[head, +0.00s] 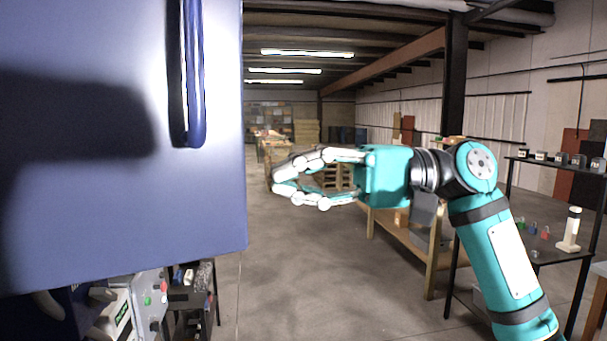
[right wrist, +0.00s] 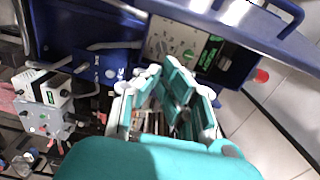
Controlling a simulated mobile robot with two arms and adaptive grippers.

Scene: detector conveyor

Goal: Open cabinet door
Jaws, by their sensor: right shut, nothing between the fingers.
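The dark blue cabinet door (head: 110,220) fills the left of the head view, close to me. Its vertical bar handle (head: 194,75) is near the right edge. In the right wrist view the blue door (right wrist: 225,32) is seen nearly edge-on at the top, with the handle (right wrist: 290,15) at upper right. My right gripper (head: 280,178) is to the right of the door and below the handle, apart from both. Its fingers are shut and empty; they also show in the right wrist view (right wrist: 172,78). My left gripper is not seen.
Below the door is a grey control panel (head: 150,303) with coloured buttons. A dark shelf (head: 535,258) with small items and a white lamp-like device (head: 570,230) stands at right. A wooden bench (head: 408,235) is behind my right arm. Open floor lies right of the door.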

